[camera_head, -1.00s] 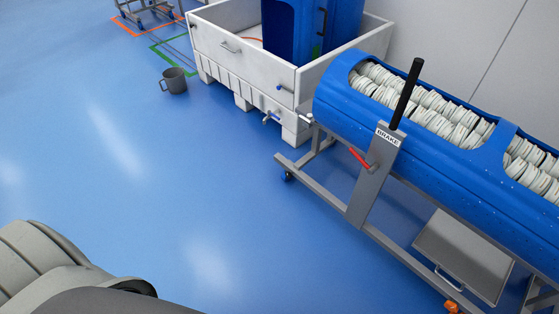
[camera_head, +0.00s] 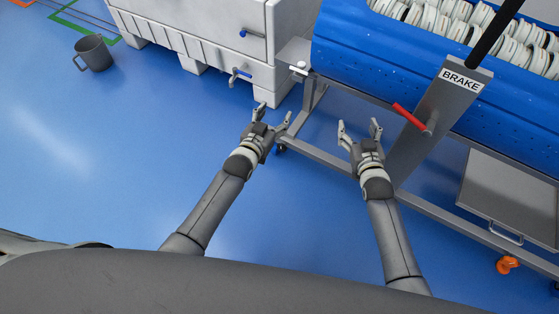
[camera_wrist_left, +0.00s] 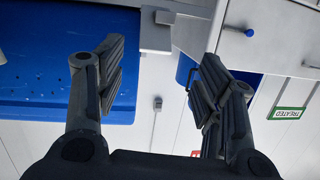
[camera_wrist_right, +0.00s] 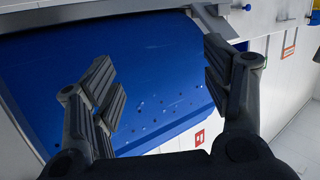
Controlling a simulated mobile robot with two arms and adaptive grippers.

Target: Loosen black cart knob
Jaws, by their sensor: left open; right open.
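The cart carries a blue perforated tub (camera_head: 385,60) filled with white discs. It has a grey frame (camera_head: 322,157) and a post labelled BRAKE (camera_head: 440,105) with a black lever (camera_head: 497,33) and a red handle (camera_head: 410,117). A small pale fitting (camera_head: 299,68) sits at the cart's left end. I cannot make out a black knob for certain. My left gripper (camera_head: 273,113) is open and empty, just left of the cart's end. My right gripper (camera_head: 358,126) is open and empty, in front of the tub and left of the BRAKE post. The right wrist view faces the blue tub (camera_wrist_right: 150,85).
A grey tray (camera_head: 510,195) hangs low on the cart, with an orange part (camera_head: 507,264) below.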

